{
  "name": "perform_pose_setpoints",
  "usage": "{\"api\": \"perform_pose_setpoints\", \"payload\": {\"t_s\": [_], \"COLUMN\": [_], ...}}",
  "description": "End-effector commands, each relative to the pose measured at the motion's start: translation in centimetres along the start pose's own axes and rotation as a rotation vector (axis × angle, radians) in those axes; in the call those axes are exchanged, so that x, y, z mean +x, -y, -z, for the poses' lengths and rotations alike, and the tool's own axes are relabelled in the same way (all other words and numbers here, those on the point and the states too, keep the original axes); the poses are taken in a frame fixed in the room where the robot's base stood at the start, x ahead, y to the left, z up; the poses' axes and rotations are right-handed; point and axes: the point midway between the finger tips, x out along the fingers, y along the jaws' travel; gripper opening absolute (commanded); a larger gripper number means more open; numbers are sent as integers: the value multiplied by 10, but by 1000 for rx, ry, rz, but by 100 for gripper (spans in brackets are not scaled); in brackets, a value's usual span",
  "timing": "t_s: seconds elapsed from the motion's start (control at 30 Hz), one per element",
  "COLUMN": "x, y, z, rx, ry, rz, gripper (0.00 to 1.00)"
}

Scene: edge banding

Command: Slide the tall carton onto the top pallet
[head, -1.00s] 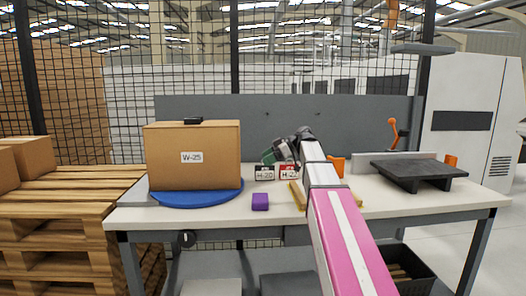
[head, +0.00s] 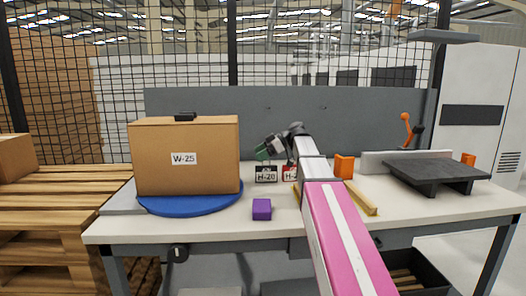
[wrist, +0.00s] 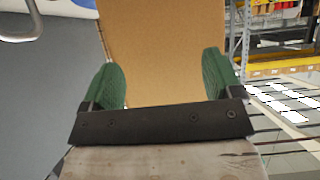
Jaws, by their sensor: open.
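The tall brown carton (head: 185,155), labelled W-25, stands upright on a blue round plate (head: 190,205) at the left of the workbench. A small black piece sits on its top. Its plain cardboard side (wrist: 165,40) fills the middle of the wrist view. The top pallet (head: 45,195) is the upper wooden one of the stack left of the bench. My gripper (head: 262,152) is to the right of the carton, apart from it, with green finger pads. In the wrist view my gripper (wrist: 165,78) is open and empty, with the carton beyond its fingers.
A grey plate (head: 122,199) lies between the blue plate and the bench's left edge. A purple block (head: 262,209), H-20 sign (head: 266,173) and yellow bar (head: 360,198) are on the bench. Another carton (head: 14,158) stands on the pallet at far left. Some pallet boards are bare.

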Motion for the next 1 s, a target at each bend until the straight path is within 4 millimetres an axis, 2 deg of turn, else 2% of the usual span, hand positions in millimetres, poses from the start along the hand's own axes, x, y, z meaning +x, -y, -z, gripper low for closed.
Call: {"api": "perform_pose_setpoints", "payload": {"t_s": [0.47,0.6,0.8,1.0], "x": [58,72,84,87], "y": [1,0,0,0], "z": [-23,-19,-17,-17], "rx": [1,-1,0,0], "ry": [0,1,1,1], "rz": [1,1,-1,-1], "gripper": [85,85,85,85]}}
